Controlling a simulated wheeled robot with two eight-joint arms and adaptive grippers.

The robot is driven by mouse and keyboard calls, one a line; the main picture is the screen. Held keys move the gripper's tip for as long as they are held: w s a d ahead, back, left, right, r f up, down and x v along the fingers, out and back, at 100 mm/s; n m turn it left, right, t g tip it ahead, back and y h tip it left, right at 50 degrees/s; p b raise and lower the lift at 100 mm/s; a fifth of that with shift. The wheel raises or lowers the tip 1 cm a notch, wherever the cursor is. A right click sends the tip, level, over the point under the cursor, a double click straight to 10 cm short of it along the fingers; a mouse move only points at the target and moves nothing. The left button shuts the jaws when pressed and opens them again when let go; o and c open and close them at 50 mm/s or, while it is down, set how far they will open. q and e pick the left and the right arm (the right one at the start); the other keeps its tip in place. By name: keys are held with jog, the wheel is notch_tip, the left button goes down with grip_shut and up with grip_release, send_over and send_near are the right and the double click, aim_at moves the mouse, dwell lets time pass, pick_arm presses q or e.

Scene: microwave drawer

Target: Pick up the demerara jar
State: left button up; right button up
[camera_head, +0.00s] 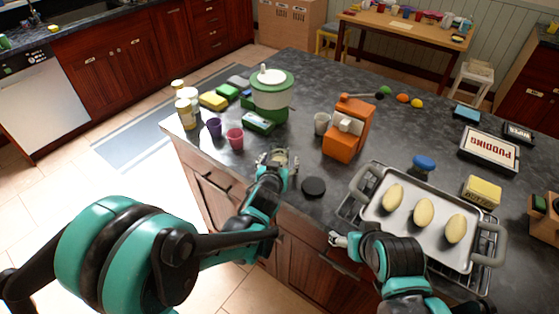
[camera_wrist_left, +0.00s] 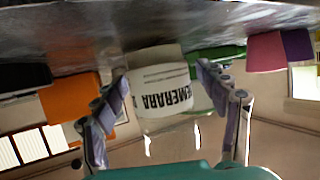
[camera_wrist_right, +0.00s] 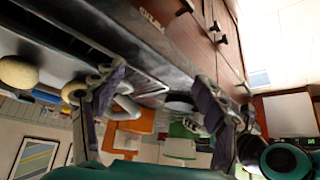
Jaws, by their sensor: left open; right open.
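The demerara jar (camera_wrist_left: 162,78) is pale with a white label bearing dark letters. In the left wrist view it appears inverted, centred between the fingers of my left gripper (camera_wrist_left: 168,100). The fingers are spread on either side of it, and no firm contact shows. In the head view my left gripper (camera_head: 279,160) is low at the counter's front edge, and the jar is hard to make out there. My right gripper (camera_head: 340,240) is open and empty at the front edge beside the tray; its spread fingers show in the right wrist view (camera_wrist_right: 160,105).
A pink cup (camera_head: 235,139) and a purple cup (camera_head: 214,128) stand left of my left gripper. An orange machine (camera_head: 346,135) and a beige cup (camera_head: 321,123) are behind right. A black disc (camera_head: 313,187) lies close right. A tray (camera_head: 418,218) holds several oval yellow items.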

aim_at(278, 156)
pick_arm(q)
jog(key=c, duration=1.3)
jog(key=shift+r, duration=0.1)
notch_tip(278, 156, up, 4)
jog(key=shift+f+p, duration=0.1)
jog(key=shift+p, duration=1.1)
jog(key=s+d+r+p, duration=0.1)
jog(key=s+d+r, duration=0.1)
jog(key=d, duration=0.1)
jog(key=s+d+r+p, duration=0.1)
jog(key=s+d+r, duration=0.1)
jog(key=d, duration=0.1)
jog(key=s+d+r+p, duration=0.2)
jog(key=d+r, duration=0.1)
jog(key=shift+s+d, duration=0.25)
jog(key=shift+s, duration=0.15)
